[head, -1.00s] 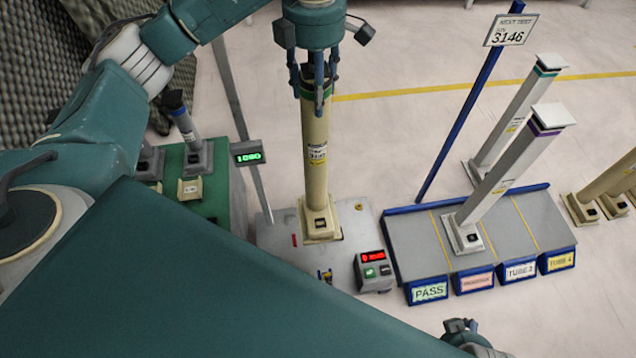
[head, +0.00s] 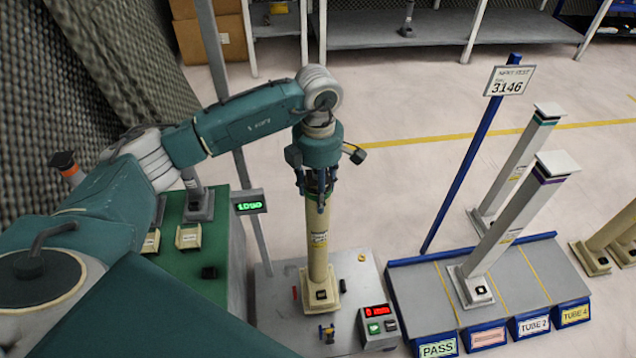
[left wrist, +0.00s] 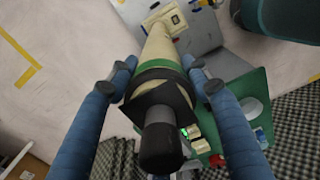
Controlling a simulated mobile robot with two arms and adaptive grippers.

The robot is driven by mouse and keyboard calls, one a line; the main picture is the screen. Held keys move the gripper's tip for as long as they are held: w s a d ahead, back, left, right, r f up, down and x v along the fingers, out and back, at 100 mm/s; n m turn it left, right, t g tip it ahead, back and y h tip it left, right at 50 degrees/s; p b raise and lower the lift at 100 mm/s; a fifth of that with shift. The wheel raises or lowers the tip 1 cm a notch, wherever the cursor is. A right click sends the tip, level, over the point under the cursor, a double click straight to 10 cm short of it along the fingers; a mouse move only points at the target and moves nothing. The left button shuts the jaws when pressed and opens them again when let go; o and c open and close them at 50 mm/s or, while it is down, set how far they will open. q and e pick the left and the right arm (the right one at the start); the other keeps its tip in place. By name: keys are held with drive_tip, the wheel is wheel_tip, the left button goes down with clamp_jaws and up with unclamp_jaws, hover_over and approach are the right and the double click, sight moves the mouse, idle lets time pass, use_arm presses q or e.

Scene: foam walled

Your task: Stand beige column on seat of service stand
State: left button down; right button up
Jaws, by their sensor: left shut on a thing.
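The foot is over the grey top of the service stand (head: 275,320). I cannot tell whether it touches, and no seat shows clear of it. In the left wrist view the column (left wrist: 160,50) runs between the two blue fingers, its dark cap (left wrist: 160,145) toward the camera and its foot at the top. My right gripper is not in view.
A control box (head: 379,327) with a red display stands right of the column's foot. Small coloured parts lie around the foot. A grey rack (head: 415,285) with pale columns is further right. A green-topped table (head: 205,262) and a post with a green display (head: 249,202) are left.

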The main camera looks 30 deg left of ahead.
use_arm(q)
drive_tip(key=shift+f+b, duration=0.35)
drive_tip(key=shift+f, duration=1.65)
drive_tip(key=c, duration=0.8)
unclamp_jaws()
drive_tip(key=shift+c, duration=0.2)
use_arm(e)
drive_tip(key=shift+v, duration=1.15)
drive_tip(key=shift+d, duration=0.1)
use_arm(q)
wheel_tip(320, 180, up, 11)
drive_tip(key=shift+f+p, duration=0.15)
drive_tip(key=shift+p, duration=0.8)
drive_tip(key=shift+r, duration=0.65)
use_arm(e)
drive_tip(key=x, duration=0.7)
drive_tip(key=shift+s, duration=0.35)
